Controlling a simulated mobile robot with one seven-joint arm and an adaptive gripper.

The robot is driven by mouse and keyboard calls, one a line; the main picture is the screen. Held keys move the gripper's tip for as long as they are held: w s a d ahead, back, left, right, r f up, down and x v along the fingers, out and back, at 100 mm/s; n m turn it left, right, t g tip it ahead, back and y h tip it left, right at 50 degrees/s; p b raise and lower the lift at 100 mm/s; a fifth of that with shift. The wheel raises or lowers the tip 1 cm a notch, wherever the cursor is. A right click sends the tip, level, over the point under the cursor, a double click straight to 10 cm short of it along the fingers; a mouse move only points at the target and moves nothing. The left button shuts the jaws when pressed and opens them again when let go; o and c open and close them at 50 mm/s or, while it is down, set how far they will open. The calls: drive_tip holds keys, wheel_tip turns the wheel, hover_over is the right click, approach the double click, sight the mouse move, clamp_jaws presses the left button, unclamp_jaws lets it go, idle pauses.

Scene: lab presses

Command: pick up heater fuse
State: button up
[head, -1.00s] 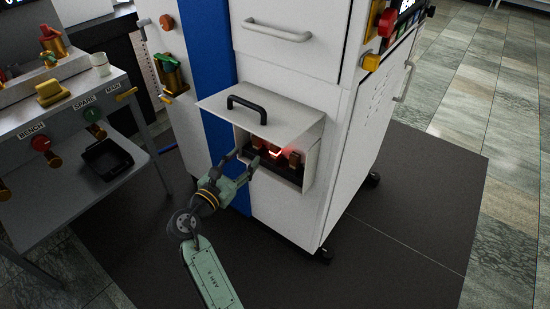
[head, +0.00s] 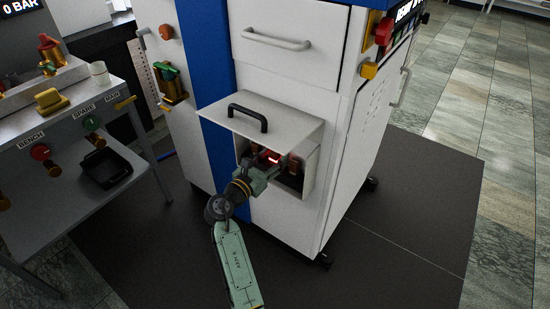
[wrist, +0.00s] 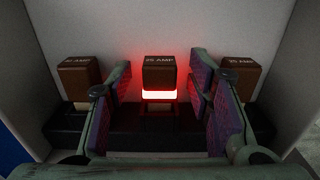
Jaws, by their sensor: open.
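Three brown block fuses stand in a row on a dark holder (wrist: 130,142) inside the open compartment. The middle fuse (wrist: 160,72) has a bright red glow at its base and a label ending in "AMP". The left fuse (wrist: 80,78) and the right fuse (wrist: 240,76) show no glow. Which one is the heater fuse is not written in view. My gripper (wrist: 160,88) is open, with one finger on each side of the middle fuse and gaps left between. In the head view my gripper (head: 266,172) reaches into the compartment and hides part of the fuses.
The compartment's raised lid (head: 262,124) with a black handle (head: 247,113) hangs over my gripper. Compartment walls (head: 311,165) close in at the sides. A white drawer (head: 285,40) is above. A grey bench (head: 60,150) with valves and a black tray (head: 105,170) stands at left.

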drive_tip(key=shift+w+d, duration=0.3)
drive_tip(key=shift+w, duration=0.1)
clamp_jaws()
idle(0.4)
